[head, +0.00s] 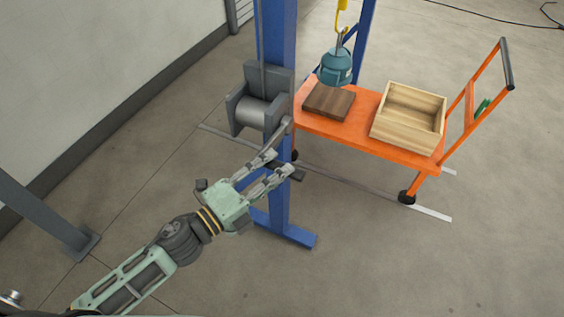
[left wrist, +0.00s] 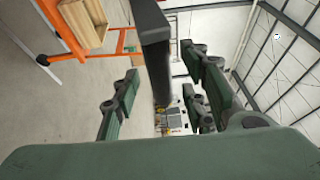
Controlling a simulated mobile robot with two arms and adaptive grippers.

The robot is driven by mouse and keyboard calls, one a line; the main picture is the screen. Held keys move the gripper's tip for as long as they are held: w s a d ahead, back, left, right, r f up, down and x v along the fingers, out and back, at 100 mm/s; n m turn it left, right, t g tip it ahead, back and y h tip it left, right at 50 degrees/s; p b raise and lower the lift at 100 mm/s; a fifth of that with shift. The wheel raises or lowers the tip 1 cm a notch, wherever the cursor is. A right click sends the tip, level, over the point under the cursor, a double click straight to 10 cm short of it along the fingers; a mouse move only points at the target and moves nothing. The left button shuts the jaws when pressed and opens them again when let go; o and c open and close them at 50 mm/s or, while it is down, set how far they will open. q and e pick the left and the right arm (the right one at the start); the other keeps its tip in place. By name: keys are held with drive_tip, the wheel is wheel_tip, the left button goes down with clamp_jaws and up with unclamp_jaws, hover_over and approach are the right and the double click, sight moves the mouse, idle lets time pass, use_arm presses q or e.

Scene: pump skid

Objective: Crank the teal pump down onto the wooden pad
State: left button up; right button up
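The teal pump (head: 336,68) hangs upright from a yellow hook (head: 342,8) over the wooden pad (head: 326,103). The pad lies on the orange cart (head: 350,132), and the pump looks clear of it. The grey winch (head: 262,112) is on the blue post, with its crank arm (head: 281,131) on the near side. My left gripper (head: 279,162) is open at the crank, fingers spread. In the left wrist view a dark bar (left wrist: 155,45), which looks like part of the crank, stands between the open fingers, without visible contact. My right gripper is out of view.
An open wooden crate (head: 409,117) stands on the cart's right part, beside the orange push handle (head: 472,100). The blue post (head: 279,210) has a foot on the floor close to my left gripper. The floor in front is clear.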

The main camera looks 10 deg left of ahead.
use_arm(q)
drive_tip(key=shift+p+x, duration=0.3)
drive_tip(key=shift+x, duration=1)
clamp_jaws()
drive_tip(key=shift+f, duration=0.1)
